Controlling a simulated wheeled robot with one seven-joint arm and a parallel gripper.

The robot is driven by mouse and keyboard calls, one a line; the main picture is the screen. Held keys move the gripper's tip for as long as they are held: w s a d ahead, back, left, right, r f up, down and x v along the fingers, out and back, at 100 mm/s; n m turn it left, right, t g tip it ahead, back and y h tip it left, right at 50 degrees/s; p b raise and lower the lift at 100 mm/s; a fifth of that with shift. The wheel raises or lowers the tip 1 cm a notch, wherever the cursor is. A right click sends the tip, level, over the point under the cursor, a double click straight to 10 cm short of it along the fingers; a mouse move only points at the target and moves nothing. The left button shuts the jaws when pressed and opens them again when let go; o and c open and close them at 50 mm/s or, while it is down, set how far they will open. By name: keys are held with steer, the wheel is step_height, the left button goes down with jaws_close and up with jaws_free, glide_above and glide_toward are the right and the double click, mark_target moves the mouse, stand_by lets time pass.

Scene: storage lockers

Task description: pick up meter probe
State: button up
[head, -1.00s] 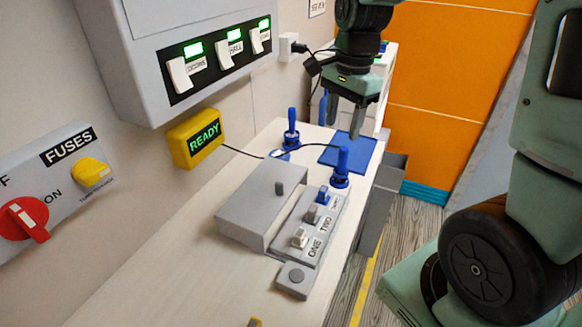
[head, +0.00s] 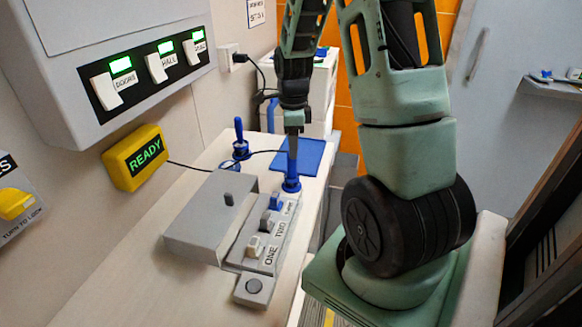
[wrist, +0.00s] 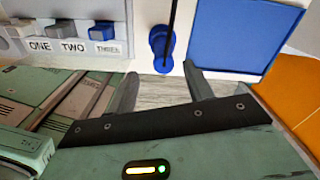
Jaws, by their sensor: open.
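A blue probe (head: 291,183) stands upright on the bench at the far end of the switch strip. I take it for the meter probe. In the wrist view, a blue piece with a black line running up from it (wrist: 161,45) shows just beyond my open gripper (wrist: 161,88), roughly centred between the fingertips. In the head view, my gripper (head: 292,145) points down above the near probe, and its fingers partly overlap the probe's top. Contact cannot be told. A second blue probe (head: 239,142) stands farther back by the wall.
A yellow READY box (head: 135,158) on the wall has a black cable running toward the probes. A grey box (head: 195,222) and the switch strip (head: 262,238) lie in front. A blue mat (head: 310,150) lies behind. The bench's right edge is close.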

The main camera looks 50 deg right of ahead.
mark_target(292, 163)
steer(key=shift+w+d+f+p, duration=0.15)
steer(key=shift+f+p, duration=0.2)
steer(key=shift+f, duration=1.5)
steer(key=shift+w+f+p, duration=0.1)
steer(key=shift+f+p, duration=0.2)
steer(key=shift+f, duration=1.5)
steer(key=c, duration=1.1)
